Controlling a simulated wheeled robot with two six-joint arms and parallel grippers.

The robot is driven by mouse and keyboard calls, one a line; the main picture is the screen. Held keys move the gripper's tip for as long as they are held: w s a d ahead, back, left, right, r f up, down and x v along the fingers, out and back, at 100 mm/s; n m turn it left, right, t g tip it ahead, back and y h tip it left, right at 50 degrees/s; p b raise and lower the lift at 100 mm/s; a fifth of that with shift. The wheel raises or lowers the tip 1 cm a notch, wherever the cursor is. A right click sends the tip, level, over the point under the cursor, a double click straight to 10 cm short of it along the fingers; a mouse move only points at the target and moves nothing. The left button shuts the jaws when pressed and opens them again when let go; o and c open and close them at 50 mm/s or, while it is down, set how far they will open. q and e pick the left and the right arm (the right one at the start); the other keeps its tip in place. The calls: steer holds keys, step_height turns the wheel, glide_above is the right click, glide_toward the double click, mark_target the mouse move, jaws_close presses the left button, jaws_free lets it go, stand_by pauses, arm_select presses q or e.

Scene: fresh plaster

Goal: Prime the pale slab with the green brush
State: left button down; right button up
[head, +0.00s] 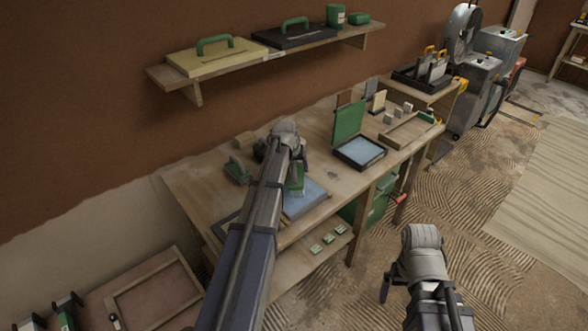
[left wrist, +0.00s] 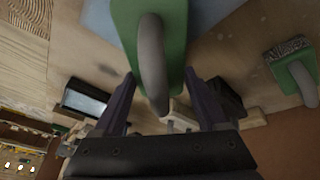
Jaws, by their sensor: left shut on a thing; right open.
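The pale slab (head: 307,200) is a flat blue-grey panel on the wooden workbench, partly hidden by my left arm. It also shows at the top of the left wrist view (left wrist: 211,11). The green brush (head: 296,181) has a green body and a grey curved handle. It is over the slab's left part; I cannot tell whether it touches. My left gripper (left wrist: 160,82) is shut on the brush's handle (left wrist: 152,62). My right gripper (head: 398,279) is open and empty, low in front of the bench, away from the slab.
Another green hand tool (head: 236,171) lies on the bench to the left. An open green case (head: 350,134) with a pale blue inside stands to the right, beside a wooden tray (head: 410,130) and small blocks. A wall shelf (head: 205,80) hangs above the bench. The floor at right is fairly clear.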

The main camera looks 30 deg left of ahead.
mark_target(302, 165)
arm_select(q)
steer(key=shift+w+d, duration=0.3)
steer(key=shift+w, duration=0.4)
steer(key=shift+w+d, duration=0.3)
steer(key=shift+w, duration=0.4)
steer(key=shift+w, duration=0.1)
steer(key=w, duration=0.1)
steer(key=w+d, duration=0.1)
steer(key=w, duration=0.1)
steer(key=shift+d, duration=0.15)
steer(key=shift+r, duration=0.15)
step_height(302, 165, up, 6)
steer(key=p, duration=0.6)
